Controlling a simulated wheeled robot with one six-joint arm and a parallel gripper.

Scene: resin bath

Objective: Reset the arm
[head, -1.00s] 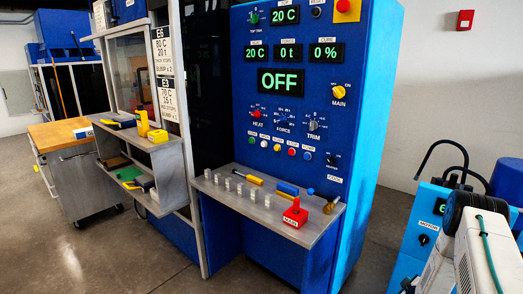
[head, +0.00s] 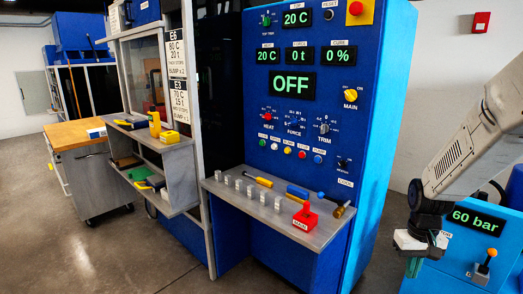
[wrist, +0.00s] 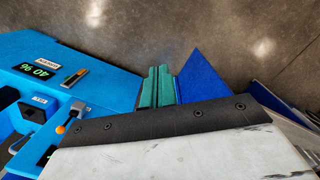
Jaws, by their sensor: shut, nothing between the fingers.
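My gripper (head: 413,268) hangs at the lower right of the head view, in front of the light blue motor unit (head: 470,262). Its green fingers point down. In the wrist view my gripper (wrist: 157,88) shows its two green fingers side by side, closed together with nothing between them. The grey floor lies beyond the fingers. The white arm comes in from the right edge of the head view.
The motor unit shows "60 bar" and has an orange-tipped lever (head: 488,260). A blue control panel (head: 375,130) reads OFF. A wooden-topped cart (head: 75,133) stands left. Floor in front is clear.

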